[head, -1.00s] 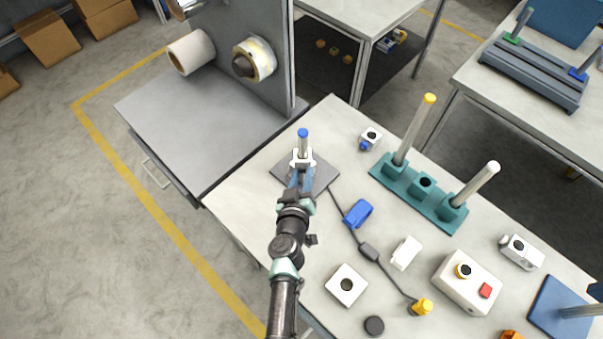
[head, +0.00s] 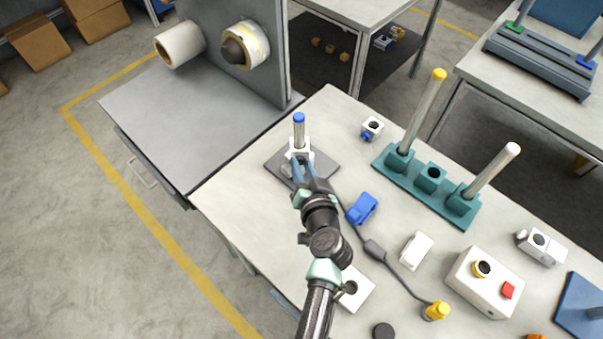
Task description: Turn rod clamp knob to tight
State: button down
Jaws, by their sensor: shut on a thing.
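A short rod with a blue tip (head: 299,119) stands upright on a dark grey base plate (head: 322,168). A white rod clamp (head: 293,152) sits around the rod, low above the plate. My gripper (head: 301,168) reaches the clamp from the near side, its blue fingers shut at the clamp's near face, where the knob sits. The fingers hide the knob, so its turn angle cannot be seen.
A loose white clamp with a blue knob (head: 371,129) and a teal stand with two tall rods (head: 431,180) are to the right. A blue part (head: 362,208), a white part (head: 416,250), a cable (head: 404,275) and a control box (head: 485,282) lie nearer.

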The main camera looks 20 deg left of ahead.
jog(key=shift+d+m+y+b, duration=0.1)
jog(key=shift+m+y+b, duration=0.3)
jog(key=shift+m+b, duration=0.3)
jog(key=c, duration=0.9)
grip_release()
jog(key=shift+s, duration=0.1)
jog(key=b+v, duration=0.1)
jog(key=v, duration=1.1)
jog(key=shift+s+d, duration=0.2)
jog(key=shift+d, duration=0.15)
jog(key=shift+r, duration=0.15)
